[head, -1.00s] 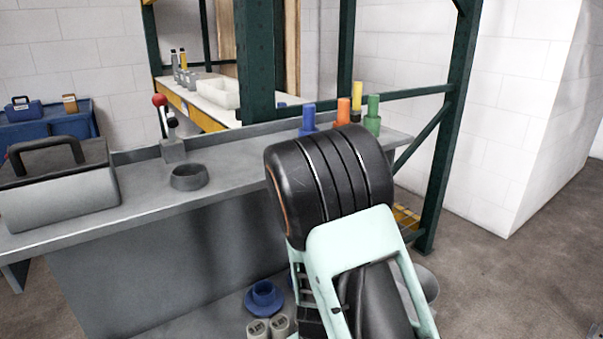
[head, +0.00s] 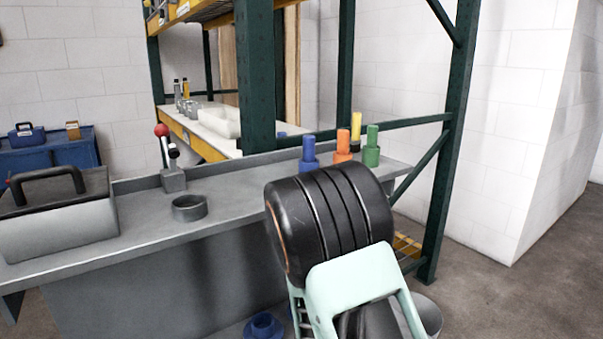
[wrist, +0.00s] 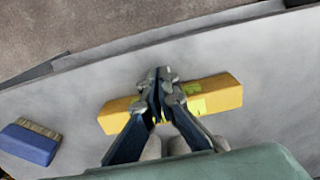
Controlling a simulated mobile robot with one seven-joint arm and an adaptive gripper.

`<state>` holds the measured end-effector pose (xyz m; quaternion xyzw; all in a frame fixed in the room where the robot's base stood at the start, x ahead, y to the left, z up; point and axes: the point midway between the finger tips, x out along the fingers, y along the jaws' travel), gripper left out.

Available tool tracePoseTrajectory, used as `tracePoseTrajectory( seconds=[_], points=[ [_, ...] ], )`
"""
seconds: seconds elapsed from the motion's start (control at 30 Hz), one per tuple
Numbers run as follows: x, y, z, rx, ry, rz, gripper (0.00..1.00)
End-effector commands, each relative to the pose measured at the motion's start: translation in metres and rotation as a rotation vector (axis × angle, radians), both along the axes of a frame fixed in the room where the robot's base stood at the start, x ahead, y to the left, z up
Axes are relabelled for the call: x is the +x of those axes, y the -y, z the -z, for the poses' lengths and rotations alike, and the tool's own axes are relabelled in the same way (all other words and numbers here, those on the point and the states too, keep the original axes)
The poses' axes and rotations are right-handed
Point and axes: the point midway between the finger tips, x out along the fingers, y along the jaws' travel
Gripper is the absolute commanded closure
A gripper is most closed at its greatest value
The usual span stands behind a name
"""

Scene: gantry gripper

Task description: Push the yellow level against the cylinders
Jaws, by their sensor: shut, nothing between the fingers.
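The yellow level (wrist: 222,91) lies on a grey surface in the wrist view, slanting slightly up to the right. My gripper (wrist: 158,76) is shut and empty over the level's middle, covering part of it. I cannot tell whether they touch. Two pale grey rounded things, which look like cylinders (wrist: 178,146), show just below the level, partly hidden by my fingers and wrist. In the head view my arm hides the level and my gripper. Blue (head: 309,152), orange (head: 343,146), yellow (head: 356,125) and green (head: 371,146) cylindrical pieces stand at the bench's right end.
A blue brush (wrist: 30,142) lies left of the level. The surface's edge runs above the level, with brown floor beyond. On the bench (head: 235,198) are a toolbox (head: 62,225), a red-knobbed lever (head: 172,178) and a grey ring (head: 189,208). Green rack posts (head: 450,170) stand behind.

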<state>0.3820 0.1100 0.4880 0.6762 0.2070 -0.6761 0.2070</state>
Motion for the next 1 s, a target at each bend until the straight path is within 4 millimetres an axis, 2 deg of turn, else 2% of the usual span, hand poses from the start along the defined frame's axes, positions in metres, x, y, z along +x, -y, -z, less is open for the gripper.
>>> tracePoseTrajectory(
  seconds=[0.17,1.0],
  points=[
    [0.004,-0.003,-0.001,0.000,0.000,-0.001,1.00],
    [0.054,-0.036,-0.001,0.001,0.002,-0.001,1.00]
  ],
)
